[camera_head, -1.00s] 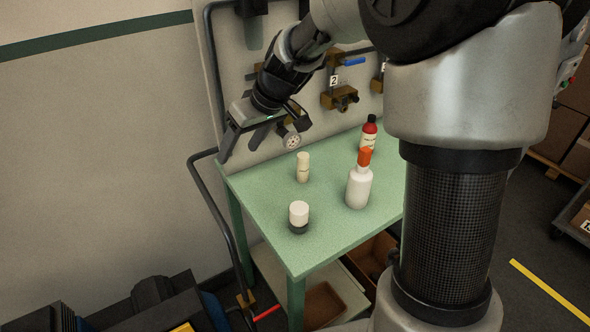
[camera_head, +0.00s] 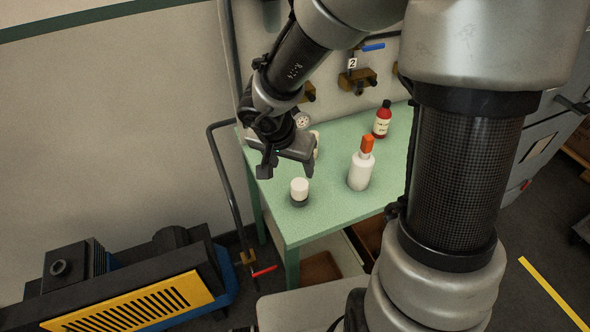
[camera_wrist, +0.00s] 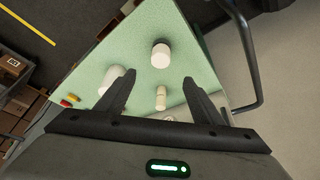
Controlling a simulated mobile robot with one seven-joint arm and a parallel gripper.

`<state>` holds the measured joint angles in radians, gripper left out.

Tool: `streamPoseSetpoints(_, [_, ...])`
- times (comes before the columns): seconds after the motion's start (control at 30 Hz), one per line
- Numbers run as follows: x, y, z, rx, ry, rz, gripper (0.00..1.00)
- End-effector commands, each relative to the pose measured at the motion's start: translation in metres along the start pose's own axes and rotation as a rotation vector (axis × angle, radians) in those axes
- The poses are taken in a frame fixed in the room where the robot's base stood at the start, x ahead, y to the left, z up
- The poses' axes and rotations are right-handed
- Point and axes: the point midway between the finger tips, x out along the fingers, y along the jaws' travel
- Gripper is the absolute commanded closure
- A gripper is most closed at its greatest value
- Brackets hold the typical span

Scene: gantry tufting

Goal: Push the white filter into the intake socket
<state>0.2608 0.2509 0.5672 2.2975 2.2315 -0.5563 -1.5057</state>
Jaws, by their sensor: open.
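The white filter (camera_head: 299,186) looks to be the short white cylinder with a dark lower part, standing upright near the left front edge of the green table (camera_head: 330,222). In the wrist view the white filter (camera_wrist: 161,52) shows beyond my fingertips. My gripper (camera_head: 287,170) is above the table's left side, pointing down, close above and behind the filter and apart from it. In the wrist view my gripper (camera_wrist: 160,79) is open and empty. I cannot tell for sure which part is the intake socket; a dark machine with a round port (camera_head: 61,268) stands at lower left.
A white bottle with an orange cap (camera_head: 360,172) and a red bottle (camera_head: 383,122) stand on the table. A small cream bottle (camera_wrist: 161,98), partly hidden by my gripper in the head view, is also there. A bent rail (camera_head: 222,180) runs along the left side.

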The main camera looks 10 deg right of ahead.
Motion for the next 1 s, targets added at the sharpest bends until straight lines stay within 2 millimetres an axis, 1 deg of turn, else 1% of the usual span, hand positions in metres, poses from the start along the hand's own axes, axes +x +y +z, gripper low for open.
streamPoseSetpoints(0.17, [0.029, -0.001, 0.002, -0.003, -0.005, 0.000, 0.39])
streamPoseSetpoints(0.43, [0.085, -0.001, 0.002, -0.003, -0.002, -0.002, 0.39])
streamPoseSetpoints(0.5, [0.102, -0.001, 0.003, -0.001, -0.001, -0.002, 0.39])
streamPoseSetpoints(0.7, [0.139, -0.001, 0.002, 0.000, 0.001, -0.003, 0.39])
streamPoseSetpoints(0.83, [0.155, -0.002, 0.001, -0.001, 0.002, -0.004, 0.39])
streamPoseSetpoints(1.0, [0.166, -0.002, 0.000, 0.000, 0.002, -0.003, 0.39])
